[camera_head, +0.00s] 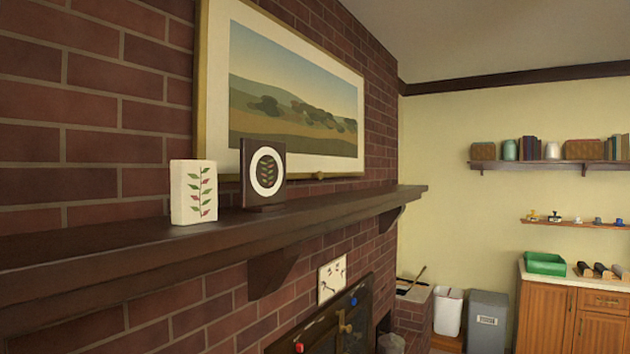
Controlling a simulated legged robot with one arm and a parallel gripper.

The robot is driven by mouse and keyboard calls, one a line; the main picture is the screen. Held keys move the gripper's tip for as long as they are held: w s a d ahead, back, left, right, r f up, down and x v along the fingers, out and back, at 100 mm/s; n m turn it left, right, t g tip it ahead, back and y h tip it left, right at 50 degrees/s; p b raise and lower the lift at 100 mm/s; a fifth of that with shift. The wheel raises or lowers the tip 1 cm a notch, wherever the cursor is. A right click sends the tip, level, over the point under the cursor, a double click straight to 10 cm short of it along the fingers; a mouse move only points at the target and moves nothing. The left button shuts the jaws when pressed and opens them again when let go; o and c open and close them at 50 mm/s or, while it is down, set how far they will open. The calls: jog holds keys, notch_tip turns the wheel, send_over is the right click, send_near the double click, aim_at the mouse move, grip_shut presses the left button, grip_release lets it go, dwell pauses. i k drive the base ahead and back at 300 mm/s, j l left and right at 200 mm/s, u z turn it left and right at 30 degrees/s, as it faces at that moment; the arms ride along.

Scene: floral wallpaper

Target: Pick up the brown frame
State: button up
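A small dark brown frame (247,185) with a white ring and a leaf pattern stands upright on the dark wooden mantel shelf (330,207). It stands right of a cream block (180,193) with a red and green leaf sprig, with a gap between them. A large picture (290,130) of a landscape with a pale gold frame hangs on the brick wall behind it. My gripper is not in view.
At right are a white bin (448,312), a grey bin (486,322), a wooden cabinet (545,315) with a green tray (545,264), and wall shelves (550,162).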

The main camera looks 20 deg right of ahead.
aim_at(262, 163)
jog(key=z, duration=0.2)
jog(key=l+u, duration=0.1)
jog(key=u, duration=0.35)
jog(key=i+l+u, duration=0.1)
jog(key=u, duration=0.35)
jog(key=l+u, duration=0.1)
jog(key=u, duration=0.35)
jog(key=l+u, duration=0.15)
jog(key=u, duration=0.3)
jog(key=l+u, duration=0.2)
jog(key=l, duration=0.2)
jog(key=k+l+u, duration=0.2)
jog(key=l, duration=0.25)
jog(key=l+u, duration=0.25)
jog(key=l, duration=0.15)
jog(key=k+l+u, duration=0.2)
jog(key=l, duration=0.2)
jog(key=l+u, duration=0.2)
jog(key=l, duration=0.2)
jog(key=k+l+u, duration=0.2)
jog(key=k+l, duration=0.05)
jog(key=l, duration=0.05)
